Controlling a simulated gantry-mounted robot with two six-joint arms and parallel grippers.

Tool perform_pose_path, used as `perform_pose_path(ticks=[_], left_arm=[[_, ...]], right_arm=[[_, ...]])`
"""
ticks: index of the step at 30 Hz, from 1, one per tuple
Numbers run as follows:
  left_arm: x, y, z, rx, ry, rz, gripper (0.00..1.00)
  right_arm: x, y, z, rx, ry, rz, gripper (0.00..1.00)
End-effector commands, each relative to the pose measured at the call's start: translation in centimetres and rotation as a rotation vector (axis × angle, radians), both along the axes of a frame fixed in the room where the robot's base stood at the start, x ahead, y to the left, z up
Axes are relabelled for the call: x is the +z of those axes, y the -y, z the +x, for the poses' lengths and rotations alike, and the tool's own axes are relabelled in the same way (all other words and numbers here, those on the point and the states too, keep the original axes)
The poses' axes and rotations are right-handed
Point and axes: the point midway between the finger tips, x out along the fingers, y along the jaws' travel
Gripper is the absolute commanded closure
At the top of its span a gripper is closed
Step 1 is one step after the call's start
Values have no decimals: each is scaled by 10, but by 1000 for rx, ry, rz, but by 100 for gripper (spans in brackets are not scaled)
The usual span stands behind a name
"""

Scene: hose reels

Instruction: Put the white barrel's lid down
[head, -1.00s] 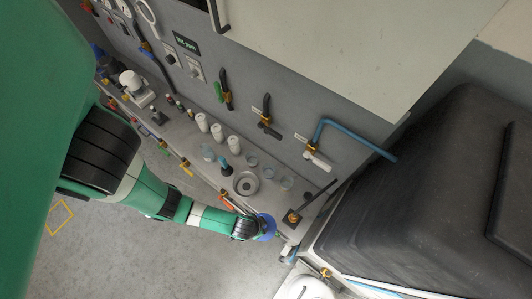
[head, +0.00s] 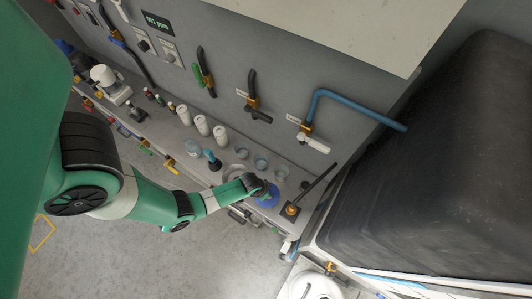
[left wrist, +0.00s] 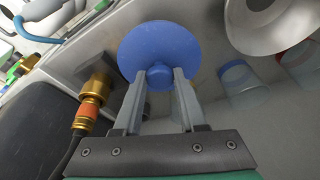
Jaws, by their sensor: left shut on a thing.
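A round blue lid with a small knob (left wrist: 160,48) fills the upper middle of the left wrist view. My left gripper (left wrist: 160,80) is shut on the knob, one finger on each side. In the head view the lid (head: 269,196) is at the tip of my left arm, over the bench's front part, beside a black lever. I cannot tell whether it touches the bench. A white round-topped thing (head: 310,286), possibly the white barrel, is cut off by the bottom edge of the head view. My right gripper is not in view.
The grey bench carries white bottles (head: 220,135), clear cups (head: 261,163) and a metal bowl (left wrist: 265,22). A black lever on a brass base (head: 291,209) stands just right of the lid. A large black tank (head: 430,170) fills the right side.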

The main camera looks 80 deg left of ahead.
Motion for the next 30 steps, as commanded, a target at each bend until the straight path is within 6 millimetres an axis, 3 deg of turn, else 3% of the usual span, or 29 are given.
perform_pose_path(ticks=[7,19,20,21,24,30], left_arm=[[-35,-5,2,2,-1,-1,100],[-40,-4,2,1,1,0,100],[-39,-4,2,1,1,0,56],[-38,-4,2,1,1,0,49],[-38,-4,2,1,0,0,31],[-38,-4,2,1,0,0,30]], right_arm=[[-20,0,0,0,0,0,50],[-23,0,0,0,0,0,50],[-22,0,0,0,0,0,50],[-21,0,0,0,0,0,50],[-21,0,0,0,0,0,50],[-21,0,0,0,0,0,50]])
